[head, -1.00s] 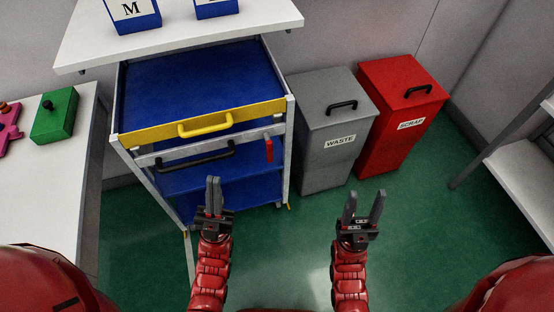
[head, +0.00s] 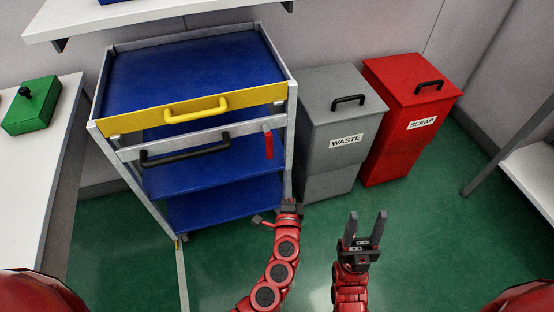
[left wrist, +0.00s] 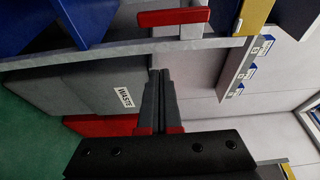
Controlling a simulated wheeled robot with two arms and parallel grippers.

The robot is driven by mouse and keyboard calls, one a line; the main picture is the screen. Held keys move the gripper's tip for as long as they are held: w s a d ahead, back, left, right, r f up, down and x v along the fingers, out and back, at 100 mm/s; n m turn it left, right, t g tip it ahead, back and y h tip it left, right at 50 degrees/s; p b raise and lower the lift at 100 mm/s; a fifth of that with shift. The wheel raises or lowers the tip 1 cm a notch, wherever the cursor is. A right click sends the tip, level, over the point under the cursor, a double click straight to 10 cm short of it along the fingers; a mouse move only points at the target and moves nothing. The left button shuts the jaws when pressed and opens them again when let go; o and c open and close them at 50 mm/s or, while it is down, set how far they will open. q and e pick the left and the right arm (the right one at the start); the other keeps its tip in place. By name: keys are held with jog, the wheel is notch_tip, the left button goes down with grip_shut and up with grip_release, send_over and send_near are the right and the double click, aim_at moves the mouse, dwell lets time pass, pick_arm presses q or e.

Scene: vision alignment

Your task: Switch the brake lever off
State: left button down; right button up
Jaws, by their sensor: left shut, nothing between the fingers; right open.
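The brake lever, a red handle (head: 268,144), hangs down at the right end of the cart's (head: 135,152) front rail, below the yellow bar. It also shows in the left wrist view as a red bar (left wrist: 174,17) at the top, across the grey frame. My left gripper (head: 289,203) is below the lever and slightly right, by the cart's right front post. Its fingers (left wrist: 160,76) are shut and empty in the left wrist view, apart from the lever. My right gripper (head: 365,225) is open and empty, over the floor to the right.
The grey WASTE bin (head: 330,165) stands close to the cart's right side, with the red SCRAP bin (head: 393,150) beside it. A white table with a green box (head: 30,112) is at left. Green floor is clear in front of the bins.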

aim_at(267, 141)
dwell(0.3)
pick_arm(q)
jog(key=w+a+p, duration=0.1)
jog(key=w+a, duration=0.2)
jog(key=w, duration=0.5)
jog(key=shift+w+a, duration=0.3)
jog(key=shift+w, duration=0.1)
jog(key=shift+r, duration=0.1)
jog(key=shift+s+a+m+p, duration=0.15)
jog(key=shift+m+p, duration=0.25)
jog(key=shift+p, duration=0.25)
